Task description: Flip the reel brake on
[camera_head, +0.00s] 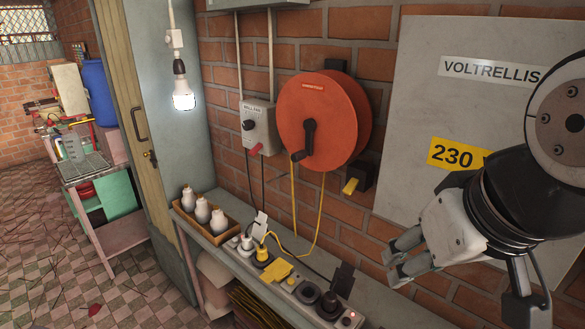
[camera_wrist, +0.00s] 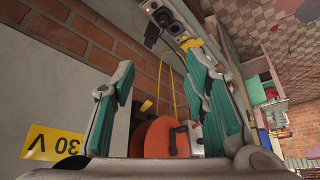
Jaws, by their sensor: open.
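The orange cable reel (camera_head: 318,115) with a black crank hangs on the brick wall. At its lower right is a small black box with a yellow lever (camera_head: 351,186), which looks like the reel brake. The lever sticks out toward the lower left. My gripper (camera_head: 393,263) is open and empty, below and to the right of the lever, apart from it. In the wrist view, the reel (camera_wrist: 153,139) and the yellow lever (camera_wrist: 146,105) show between the spread teal-padded fingers (camera_wrist: 158,90).
A grey switch box (camera_head: 258,127) with a red lever is left of the reel. A grey cabinet (camera_head: 420,90) is behind my arm. Below, a shelf holds a power strip (camera_head: 308,292), plugs and a wooden tray (camera_head: 192,221) of bulbs. A yellow cable (camera_head: 293,205) hangs from the reel.

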